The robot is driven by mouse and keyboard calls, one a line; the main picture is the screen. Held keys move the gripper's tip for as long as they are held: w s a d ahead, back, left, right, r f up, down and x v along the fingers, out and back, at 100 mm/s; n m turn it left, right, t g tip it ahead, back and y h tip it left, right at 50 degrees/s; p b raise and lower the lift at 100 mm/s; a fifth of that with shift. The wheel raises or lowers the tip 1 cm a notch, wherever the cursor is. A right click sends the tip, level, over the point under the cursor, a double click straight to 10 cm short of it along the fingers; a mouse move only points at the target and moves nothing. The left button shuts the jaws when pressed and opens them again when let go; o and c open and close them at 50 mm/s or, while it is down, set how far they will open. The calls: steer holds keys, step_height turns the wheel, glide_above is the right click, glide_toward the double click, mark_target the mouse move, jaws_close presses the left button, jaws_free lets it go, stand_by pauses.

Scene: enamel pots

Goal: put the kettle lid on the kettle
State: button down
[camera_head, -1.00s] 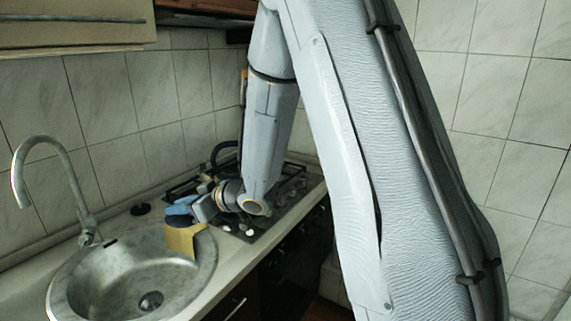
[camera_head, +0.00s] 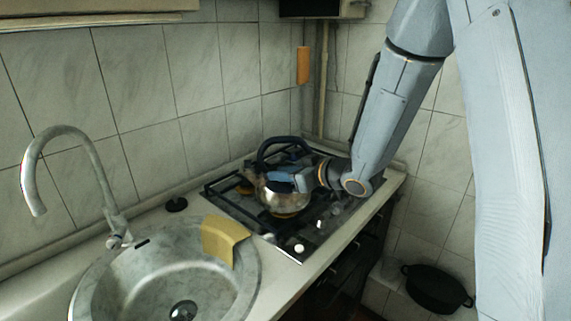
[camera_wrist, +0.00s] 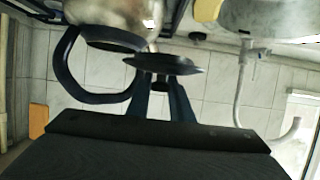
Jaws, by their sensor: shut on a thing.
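The metal kettle (camera_head: 284,197) with its dark arched handle (camera_head: 279,143) stands on the hob. In the wrist view, which is upside down, the kettle body (camera_wrist: 115,12) is at the top, with a dark rim, and the handle hangs at left. My gripper (camera_wrist: 160,86) is shut on the knob of the dark round kettle lid (camera_wrist: 185,65). The lid appears beside and slightly above the kettle opening, near the spout, and off centre from the rim. In the head view my gripper (camera_head: 288,177) is at the kettle, and the lid cannot be made out.
A round sink (camera_head: 150,270) with a curved tap (camera_head: 75,150) is at left. A yellow cloth (camera_head: 224,238) hangs over its rim. A small black disc (camera_head: 176,204) lies on the counter. The hob (camera_head: 235,205) surrounds the kettle. A black pot (camera_head: 437,288) sits low at right.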

steer(key=shift+s+a, duration=0.1)
steer(key=shift+a, duration=0.1)
steer(key=shift+d, duration=0.5)
steer(key=shift+w+a+f+b, duration=0.1)
steer(key=shift+w+f, duration=0.15)
steer(key=shift+w, duration=0.9)
steer(key=shift+w+d+f+b, duration=0.1)
steer(key=shift+w+f, duration=0.2)
steer(key=shift+w, duration=0.9)
steer(key=shift+w+a+f+b, duration=0.1)
steer(key=shift+w+f, duration=0.15)
steer(key=shift+w, duration=0.9)
steer(key=w+f, duration=0.1)
steer(key=w, duration=0.6)
steer(key=c, duration=1.5)
jaws_free()
